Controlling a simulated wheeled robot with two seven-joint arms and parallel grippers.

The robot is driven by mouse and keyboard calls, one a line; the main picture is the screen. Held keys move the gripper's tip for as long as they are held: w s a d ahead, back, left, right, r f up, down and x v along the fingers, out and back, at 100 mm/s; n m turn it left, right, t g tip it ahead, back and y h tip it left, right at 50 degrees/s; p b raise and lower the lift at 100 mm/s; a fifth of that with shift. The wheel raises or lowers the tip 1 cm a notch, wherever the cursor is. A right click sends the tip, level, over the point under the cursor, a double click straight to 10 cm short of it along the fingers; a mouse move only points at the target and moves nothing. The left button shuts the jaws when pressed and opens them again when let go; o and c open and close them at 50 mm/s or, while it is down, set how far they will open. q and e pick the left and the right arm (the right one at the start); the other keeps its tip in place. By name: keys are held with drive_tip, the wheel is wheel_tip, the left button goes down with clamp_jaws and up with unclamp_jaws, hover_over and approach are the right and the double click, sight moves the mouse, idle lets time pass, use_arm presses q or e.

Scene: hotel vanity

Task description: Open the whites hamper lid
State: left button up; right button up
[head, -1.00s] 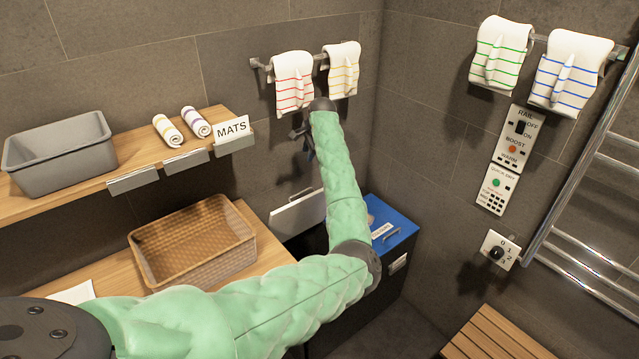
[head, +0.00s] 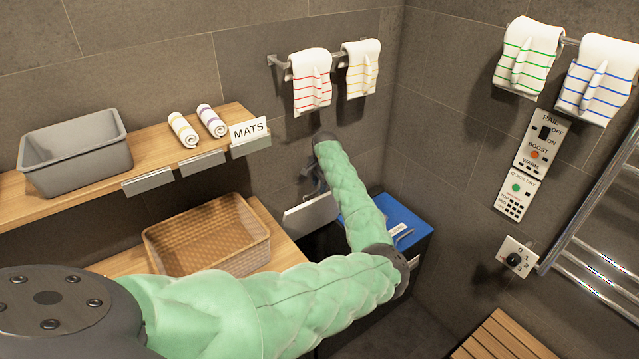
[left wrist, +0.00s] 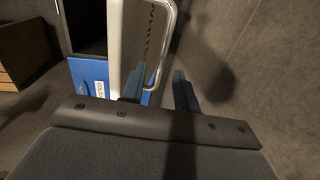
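The whites hamper lid (head: 308,216) is a pale panel standing raised, steeply tilted, beside the blue-lidded hamper. The dark hamper opening beneath it is partly hidden by my arm. My left gripper (head: 312,182) is just above and behind the lid's upper edge, largely hidden by its own wrist. In the left wrist view its two fingers (left wrist: 157,84) are apart. The pale lid (left wrist: 129,45) shows edge-on there, and its metal loop handle (left wrist: 172,38) runs down toward the gap between the fingers. Contact cannot be told. My right gripper is not in view.
The blue lid (head: 405,218) is closed, right of the raised lid. A wicker basket (head: 207,237) stands on the wooden counter at left, below a shelf with a grey bin (head: 75,155). Towels hang on a rail (head: 277,62) above. A wall knob (head: 514,260) is at right.

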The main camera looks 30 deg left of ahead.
use_arm(q)
drive_tip(key=shift+f, duration=0.35)
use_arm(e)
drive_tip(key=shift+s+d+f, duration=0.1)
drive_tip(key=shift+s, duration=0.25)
use_arm(q)
clamp_jaws()
drive_tip(key=shift+a+r, duration=0.1)
